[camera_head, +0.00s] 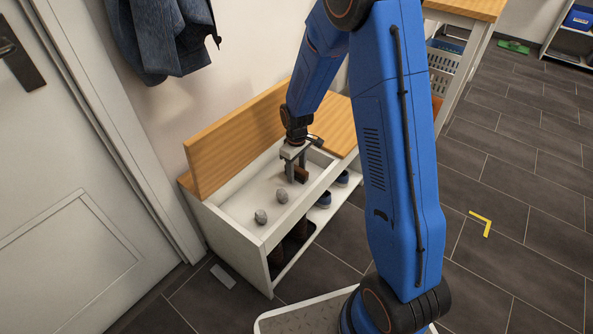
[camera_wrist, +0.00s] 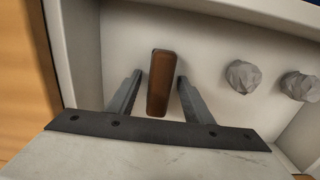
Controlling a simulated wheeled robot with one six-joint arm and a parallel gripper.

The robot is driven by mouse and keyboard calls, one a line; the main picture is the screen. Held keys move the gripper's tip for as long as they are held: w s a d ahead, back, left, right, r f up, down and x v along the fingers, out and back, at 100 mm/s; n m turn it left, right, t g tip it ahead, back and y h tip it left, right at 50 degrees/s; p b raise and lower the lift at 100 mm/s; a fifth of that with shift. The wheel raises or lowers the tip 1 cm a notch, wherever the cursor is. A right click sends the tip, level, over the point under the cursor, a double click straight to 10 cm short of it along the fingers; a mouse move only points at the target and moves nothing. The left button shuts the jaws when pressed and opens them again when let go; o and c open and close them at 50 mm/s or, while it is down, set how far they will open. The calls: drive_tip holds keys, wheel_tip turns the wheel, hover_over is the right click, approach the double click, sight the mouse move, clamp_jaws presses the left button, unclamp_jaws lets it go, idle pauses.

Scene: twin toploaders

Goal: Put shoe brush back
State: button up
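The shoe brush, a brown wooden block (camera_head: 302,174), is in the white tray-like compartment (camera_head: 240,203) of the shoe bench. My gripper (camera_head: 293,172) reaches down into this compartment at the brush. In the wrist view the brush (camera_wrist: 160,82) lies between the two grey fingers of my gripper (camera_wrist: 159,80). A narrow gap shows on each side of it, so the gripper is open around the brush. The brush's bristles are not visible.
Two grey crumpled lumps (camera_head: 261,216) (camera_head: 282,196) lie in the same compartment. A wooden lid (camera_head: 235,140) stands raised at its back. Shoes (camera_head: 323,199) stand on the shelf below. The compartment walls surround my gripper closely.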

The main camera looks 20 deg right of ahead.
sight(296, 168)
wheel_tip(296, 168, up, 11)
drive_tip(key=shift+r, duration=0.1)
drive_tip(key=s+d+r+m+t, duration=0.1)
drive_tip(key=s+d+r+m, duration=0.1)
drive_tip(key=s+r, duration=0.65)
drive_tip(key=s+d+r+m+t, duration=0.1)
drive_tip(key=s+d+r+m, duration=0.15)
drive_tip(key=s+r, duration=0.6)
drive_tip(key=s+d+r+m+t, duration=0.1)
drive_tip(key=s+r, duration=0.1)
drive_tip(key=s, duration=0.6)
drive_tip(key=s+d+r+m+t, duration=0.1)
drive_tip(key=s+r, duration=0.1)
drive_tip(key=s, duration=0.6)
drive_tip(key=shift+s+d+m+t, duration=0.25)
drive_tip(key=shift+m+t, duration=0.1)
drive_tip(key=shift+t, duration=0.05)
drive_tip(key=shift+r, duration=0.1)
